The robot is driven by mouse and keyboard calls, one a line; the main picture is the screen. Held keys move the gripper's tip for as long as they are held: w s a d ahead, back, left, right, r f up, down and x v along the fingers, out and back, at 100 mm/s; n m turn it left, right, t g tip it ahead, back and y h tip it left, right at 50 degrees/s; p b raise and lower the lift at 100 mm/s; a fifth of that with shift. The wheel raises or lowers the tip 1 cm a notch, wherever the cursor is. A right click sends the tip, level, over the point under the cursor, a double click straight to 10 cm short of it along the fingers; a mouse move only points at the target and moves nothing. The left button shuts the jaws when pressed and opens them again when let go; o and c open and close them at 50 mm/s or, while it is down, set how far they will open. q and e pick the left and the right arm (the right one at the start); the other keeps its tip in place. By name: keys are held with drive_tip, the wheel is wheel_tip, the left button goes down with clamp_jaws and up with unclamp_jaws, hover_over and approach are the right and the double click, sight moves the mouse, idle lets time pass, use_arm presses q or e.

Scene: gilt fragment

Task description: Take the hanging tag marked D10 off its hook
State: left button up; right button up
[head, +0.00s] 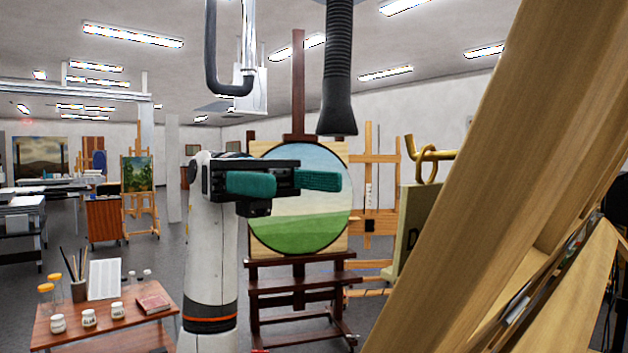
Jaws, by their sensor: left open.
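A pale olive tag (408,225) hangs by a brass ring (427,167) from a brass hook (440,154), right of centre in the head view. A slanting wooden beam hides the tag's right part. A dark mark shows on its face, but I cannot read it as D10. My left gripper (286,182) has teal finger pads spread apart with nothing between them. It is to the left of the tag and ring, clear of both, in front of the round landscape painting. My right gripper is not in view.
Large wooden beams (490,170) fill the right side, close to the tag. An easel holds the round painting (300,225) behind my gripper. A black hose (338,70) hangs above. A low table (105,325) with jars and brushes stands at lower left.

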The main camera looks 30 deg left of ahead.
use_arm(q)
drive_tip(key=p, duration=0.2)
approach(421, 193)
drive_tip(key=d, duration=0.3)
drive_tip(key=p+x, duration=0.1)
drive_tip(key=x, duration=0.2)
drive_tip(key=shift+s+d, duration=0.3)
drive_tip(key=shift+d, duration=0.3)
drive_tip(key=shift+s+d, duration=0.1)
drive_tip(key=shift+d, duration=0.05)
drive_tip(key=shift+f, duration=0.1)
drive_tip(key=shift+c, duration=0.4)
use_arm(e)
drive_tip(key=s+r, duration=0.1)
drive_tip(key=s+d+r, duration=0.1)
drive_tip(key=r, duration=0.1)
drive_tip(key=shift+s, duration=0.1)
use_arm(q)
drive_tip(key=c, duration=1)
drive_tip(key=shift+o, duration=0.2)
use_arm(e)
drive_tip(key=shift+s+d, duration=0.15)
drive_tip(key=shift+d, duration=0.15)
